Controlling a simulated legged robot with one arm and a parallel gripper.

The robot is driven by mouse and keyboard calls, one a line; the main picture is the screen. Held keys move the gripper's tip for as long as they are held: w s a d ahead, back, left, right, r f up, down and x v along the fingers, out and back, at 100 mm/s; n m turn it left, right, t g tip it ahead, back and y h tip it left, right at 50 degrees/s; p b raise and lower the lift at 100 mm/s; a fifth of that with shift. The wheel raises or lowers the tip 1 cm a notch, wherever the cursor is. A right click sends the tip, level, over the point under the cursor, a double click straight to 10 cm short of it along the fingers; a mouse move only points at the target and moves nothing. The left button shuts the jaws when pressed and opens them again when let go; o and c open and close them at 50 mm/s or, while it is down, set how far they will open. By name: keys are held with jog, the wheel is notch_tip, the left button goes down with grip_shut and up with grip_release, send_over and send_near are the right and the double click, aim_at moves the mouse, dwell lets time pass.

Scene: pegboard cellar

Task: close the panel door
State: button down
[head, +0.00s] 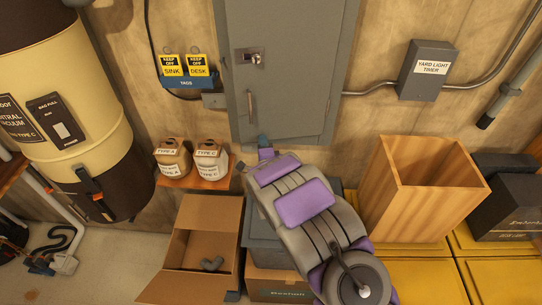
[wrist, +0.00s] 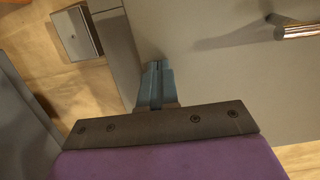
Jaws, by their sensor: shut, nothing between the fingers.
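The grey panel (head: 300,60) hangs on the wall at the top middle of the head view. Its door carries a key latch (head: 250,57) and a vertical bar handle (head: 250,105) along the left side. The door lies flush or nearly so; I cannot tell whether a small gap is left. My gripper (head: 263,141) is at the panel's lower left edge, below the handle, with its fingers together and empty. In the wrist view the gripper (wrist: 156,82) points at the grey door face (wrist: 220,80), with the handle (wrist: 297,31) at upper right. Contact is unclear.
A small grey box (head: 213,100) sits left of the panel, also in the wrist view (wrist: 78,32). A shelf with two jugs (head: 190,160) is at lower left. A tall wooden bin (head: 420,190) and a cardboard box (head: 200,245) stand below. A timer box (head: 428,70) is at right.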

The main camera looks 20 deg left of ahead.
aim_at(260, 132)
jog(key=shift+m+t+h, duration=0.3)
jog(key=shift+m+h, duration=0.3)
jog(key=shift+h, duration=0.3)
jog(key=b+x, duration=0.1)
jog(key=x, duration=0.1)
jog(key=a+b+x, duration=0.1)
jog(key=x, duration=0.1)
jog(key=shift+w+r, duration=0.1)
jog(key=shift+w, duration=0.05)
jog(key=shift+r, duration=0.15)
jog(key=shift+r, duration=0.2)
jog(key=shift+a+f, duration=0.1)
